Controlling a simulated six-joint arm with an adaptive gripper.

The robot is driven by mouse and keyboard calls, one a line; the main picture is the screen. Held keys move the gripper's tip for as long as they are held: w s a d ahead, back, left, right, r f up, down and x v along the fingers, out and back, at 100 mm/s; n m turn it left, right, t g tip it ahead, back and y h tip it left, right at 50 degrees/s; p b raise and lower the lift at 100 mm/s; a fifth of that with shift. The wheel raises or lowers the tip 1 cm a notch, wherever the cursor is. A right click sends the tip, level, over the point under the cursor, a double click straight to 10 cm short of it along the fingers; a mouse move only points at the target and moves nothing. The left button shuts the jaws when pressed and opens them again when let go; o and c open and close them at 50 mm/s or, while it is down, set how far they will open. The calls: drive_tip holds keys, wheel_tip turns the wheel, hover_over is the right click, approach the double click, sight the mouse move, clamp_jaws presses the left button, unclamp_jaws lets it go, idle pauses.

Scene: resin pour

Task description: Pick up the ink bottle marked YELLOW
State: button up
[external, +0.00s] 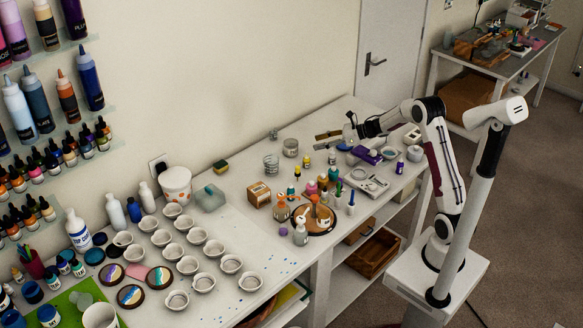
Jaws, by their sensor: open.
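Several small bottles stand grouped on the white workbench (262,205), below and left of my gripper. One small bottle (307,161) shows yellow and a dark top. Another small bottle (297,172) nearby also shows yellow. The lettering is too small to read, so I cannot tell which is marked YELLOW. My gripper (333,134) is open, above the back part of the bench and apart from the bottles. I see nothing held in it, though its fingers are small and dark here.
A round wooden tray (313,222) with bottles stands near the bench front. A wooden box (259,194) is left of it. Several white cups (198,235) fill the left bench. A purple item (367,154) and a white tray (368,186) lie on the right.

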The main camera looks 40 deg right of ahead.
sight(309, 157)
drive_tip(key=shift+f, duration=2.9)
drive_tip(key=shift+f, duration=0.5)
drive_tip(key=shift+w+a+f, duration=0.2)
drive_tip(key=shift+f, duration=0.05)
drive_tip(key=shift+x, duration=2.2)
clamp_jaws()
